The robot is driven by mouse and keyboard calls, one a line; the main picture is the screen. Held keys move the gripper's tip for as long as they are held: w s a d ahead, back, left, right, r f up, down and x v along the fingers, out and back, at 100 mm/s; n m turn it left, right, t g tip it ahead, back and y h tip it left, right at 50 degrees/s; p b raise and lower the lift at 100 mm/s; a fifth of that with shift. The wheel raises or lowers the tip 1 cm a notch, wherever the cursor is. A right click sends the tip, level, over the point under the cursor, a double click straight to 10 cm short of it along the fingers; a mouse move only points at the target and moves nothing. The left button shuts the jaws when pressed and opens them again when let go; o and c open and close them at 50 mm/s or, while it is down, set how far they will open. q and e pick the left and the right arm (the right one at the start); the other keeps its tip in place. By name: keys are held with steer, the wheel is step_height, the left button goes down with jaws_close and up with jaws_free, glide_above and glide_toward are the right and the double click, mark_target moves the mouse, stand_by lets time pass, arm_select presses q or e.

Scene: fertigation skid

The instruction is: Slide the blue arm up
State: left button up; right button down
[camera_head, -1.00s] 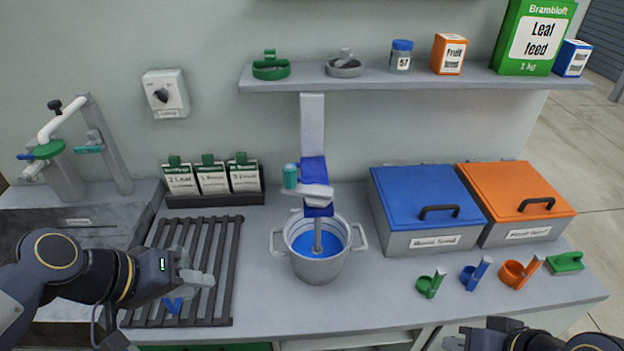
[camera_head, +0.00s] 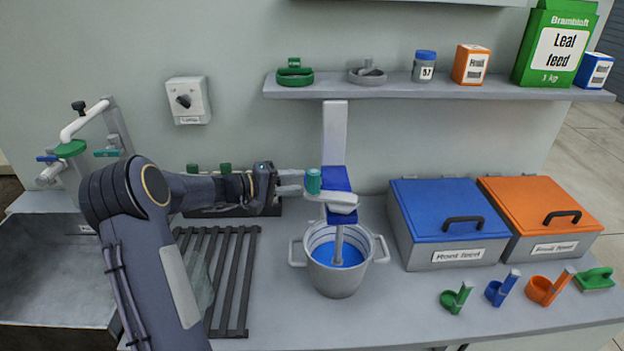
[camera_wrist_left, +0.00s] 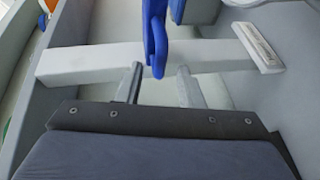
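The blue arm (camera_head: 337,181) is a blue carriage on a pale upright post (camera_head: 334,135) behind the bucket. A grey bracket on it carries a teal knob (camera_head: 313,181) on its left side, and a stirring rod runs down into the bucket (camera_head: 338,275). My left gripper (camera_head: 301,182) comes in from the left, its fingers apart at the knob. I cannot tell whether they touch it. In the left wrist view, the two fingers (camera_wrist_left: 158,84) are spread, with a blue part (camera_wrist_left: 155,38) showing above and between them. My right gripper is out of view.
A blue-lidded box (camera_head: 440,210) and an orange-lidded box (camera_head: 540,205) stand to the right. My left arm crosses over the black rack (camera_head: 240,285) and hides part of the card holder. A sink (camera_head: 50,290) is at left.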

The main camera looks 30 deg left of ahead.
arm_select(q)
steer(key=shift+p+x, duration=0.4)
steer(key=shift+x, duration=1.55)
jaws_close()
